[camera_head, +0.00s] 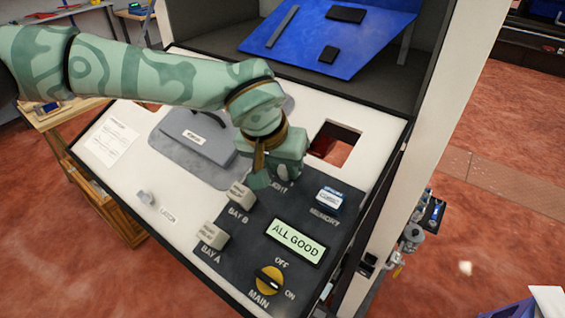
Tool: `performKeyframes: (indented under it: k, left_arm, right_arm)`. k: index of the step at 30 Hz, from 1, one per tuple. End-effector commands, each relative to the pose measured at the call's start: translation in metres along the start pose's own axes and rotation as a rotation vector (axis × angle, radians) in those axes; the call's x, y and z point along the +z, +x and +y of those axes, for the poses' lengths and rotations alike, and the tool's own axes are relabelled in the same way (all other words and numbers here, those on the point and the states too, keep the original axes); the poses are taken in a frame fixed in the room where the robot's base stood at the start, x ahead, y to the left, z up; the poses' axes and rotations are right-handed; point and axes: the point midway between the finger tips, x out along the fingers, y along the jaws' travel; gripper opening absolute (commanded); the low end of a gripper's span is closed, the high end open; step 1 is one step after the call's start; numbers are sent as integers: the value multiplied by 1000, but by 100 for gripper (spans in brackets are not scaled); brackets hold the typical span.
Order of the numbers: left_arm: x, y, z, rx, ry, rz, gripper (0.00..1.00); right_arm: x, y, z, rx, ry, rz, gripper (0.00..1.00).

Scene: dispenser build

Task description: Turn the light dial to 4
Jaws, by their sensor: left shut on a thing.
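My left gripper (272,172) reaches down from the left onto the dark control panel (255,222), at the partly covered light label (281,187). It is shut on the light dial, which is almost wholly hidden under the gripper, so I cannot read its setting. My right gripper is not in view.
Near the gripper are the bay B knob (240,193), bay A knob (214,234), memory block (329,199), a display reading "ALL GOOD" (296,241) and the yellow main switch (269,281). A square opening (350,146) lies behind; a latch knob (146,198) is left.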

Motion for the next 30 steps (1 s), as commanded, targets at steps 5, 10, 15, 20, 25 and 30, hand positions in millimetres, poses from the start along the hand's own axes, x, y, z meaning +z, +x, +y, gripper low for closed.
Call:
performKeyframes:
  k: [5, 10, 15, 20, 25, 30]
  left_arm:
    - [-1, -1, 0, 0, 16, 3, 4]
    - [-1, -1, 0, -1, 17, 3, 4]
    - [-1, -1, 0, -1, 16, 3, 29]
    - [-1, 0, 0, -1, 16, 2, 48]
    - [0, 0, 0, -1, 16, 1, 48]
    - [-1, -14, 0, 0, 18, 4, 48]
  right_arm:
    - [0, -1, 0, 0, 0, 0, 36]
    - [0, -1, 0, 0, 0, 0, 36]
    - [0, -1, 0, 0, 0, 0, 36]
    - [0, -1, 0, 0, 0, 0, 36]
    - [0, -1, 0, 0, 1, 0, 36]
    - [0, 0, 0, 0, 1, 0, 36]
